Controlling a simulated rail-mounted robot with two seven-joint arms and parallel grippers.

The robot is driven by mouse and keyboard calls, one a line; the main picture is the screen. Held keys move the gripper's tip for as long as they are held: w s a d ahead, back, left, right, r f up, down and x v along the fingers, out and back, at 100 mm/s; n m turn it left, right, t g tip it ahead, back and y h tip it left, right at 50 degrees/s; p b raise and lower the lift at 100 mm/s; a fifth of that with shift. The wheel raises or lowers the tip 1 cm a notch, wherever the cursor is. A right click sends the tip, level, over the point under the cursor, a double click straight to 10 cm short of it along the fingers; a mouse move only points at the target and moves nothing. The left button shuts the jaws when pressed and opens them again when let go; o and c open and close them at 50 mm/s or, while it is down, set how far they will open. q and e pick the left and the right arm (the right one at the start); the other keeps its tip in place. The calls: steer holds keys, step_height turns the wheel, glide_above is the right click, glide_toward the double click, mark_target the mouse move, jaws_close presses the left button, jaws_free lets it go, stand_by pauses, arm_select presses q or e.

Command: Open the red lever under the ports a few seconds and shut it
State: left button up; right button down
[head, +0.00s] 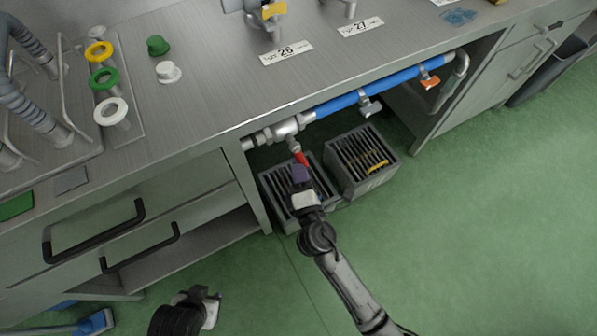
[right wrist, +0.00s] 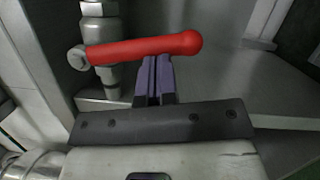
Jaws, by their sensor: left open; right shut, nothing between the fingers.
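The red lever (head: 301,158) sticks out from a metal valve (head: 287,129) on the pipe below the worktop. In the right wrist view the red lever (right wrist: 145,48) lies crosswise, its pivot at the left and its rounded end at the right. My right gripper (head: 299,172) is shut and empty, its purple fingertips (right wrist: 154,78) at the lever's middle. I cannot tell whether they touch it. The fingers hide part of the lever in the head view. My left gripper (head: 204,298) is low at the bottom left, away from the lever, and open.
A blue pipe (head: 375,91) runs right from the valve, with a second valve and an orange handle (head: 430,82). Two grated drain boxes (head: 362,160) stand below on the green floor. Labels 26 (head: 286,52) and 27 (head: 361,27) lie on the worktop. Drawer handles (head: 95,238) project at left.

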steer(key=shift+w+d+n, duration=0.1)
steer(key=shift+d+n, duration=0.2)
steer(key=shift+n, duration=0.2)
steer(key=shift+w+d, duration=0.1)
steer(key=shift+d, duration=0.05)
steer(key=w+d+r+n+t+y, duration=0.1)
steer(key=w+d+r+n+y, duration=0.2)
steer(key=n, duration=1.1)
steer(key=d+r+y, duration=0.1)
steer(key=d+y, duration=0.1)
steer(key=d, duration=0.1)
steer(key=shift+d+r+n, duration=0.15)
steer(key=shift+r+n, duration=0.15)
steer(key=shift+r, duration=0.1)
